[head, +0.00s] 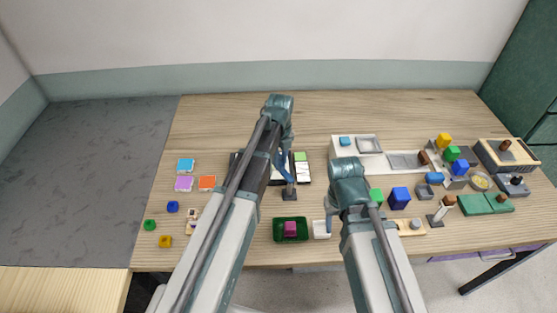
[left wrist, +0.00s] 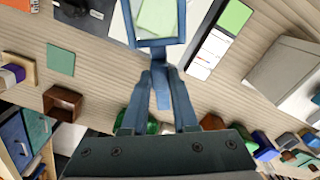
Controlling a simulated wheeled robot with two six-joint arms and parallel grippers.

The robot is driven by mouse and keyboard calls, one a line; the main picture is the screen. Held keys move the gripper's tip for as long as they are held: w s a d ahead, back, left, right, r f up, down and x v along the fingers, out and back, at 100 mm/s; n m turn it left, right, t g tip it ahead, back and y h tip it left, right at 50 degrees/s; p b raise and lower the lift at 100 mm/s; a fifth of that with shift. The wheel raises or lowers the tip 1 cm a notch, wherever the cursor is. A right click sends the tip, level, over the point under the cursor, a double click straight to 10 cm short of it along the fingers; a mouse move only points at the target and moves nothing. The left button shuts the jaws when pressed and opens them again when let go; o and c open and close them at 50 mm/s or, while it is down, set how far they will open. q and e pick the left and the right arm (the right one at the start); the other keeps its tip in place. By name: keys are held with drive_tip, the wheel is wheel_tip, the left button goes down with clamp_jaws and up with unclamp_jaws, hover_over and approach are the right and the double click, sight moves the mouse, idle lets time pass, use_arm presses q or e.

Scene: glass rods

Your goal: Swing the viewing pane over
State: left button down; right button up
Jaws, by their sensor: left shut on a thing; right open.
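The viewing pane (left wrist: 157,22) shows in the left wrist view as a clear panel in a blue frame, with a blue tab running down from its lower edge. Pale green shows through it. My left gripper (left wrist: 161,76) is shut on this tab. In the head view my left gripper (head: 283,168) is over the middle of the table, above a small dark stand (head: 290,194); my arm hides most of the pane there. My right gripper (head: 331,214) is open and empty, low over the table to the right, apart from the pane.
A dark board with a green-and-white card (head: 303,170) lies beside the left gripper. A green tray (head: 277,231) holding a magenta block (head: 290,228) and a white dish (head: 321,229) are in front. Blocks and boxes crowd the right; the back of the table is clear.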

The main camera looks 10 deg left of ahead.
sight(280, 162)
idle(0.5)
use_arm(q)
drive_tip(key=c, duration=0.7)
unclamp_jaws()
drive_tip(key=shift+r, duration=0.15)
wheel_tip(280, 162, up, 14)
drive_tip(key=p, duration=1.3)
drive_tip(key=shift+f+p, duration=0.2)
drive_tip(key=shift+p, duration=0.2)
drive_tip(key=shift+d+f, duration=0.1)
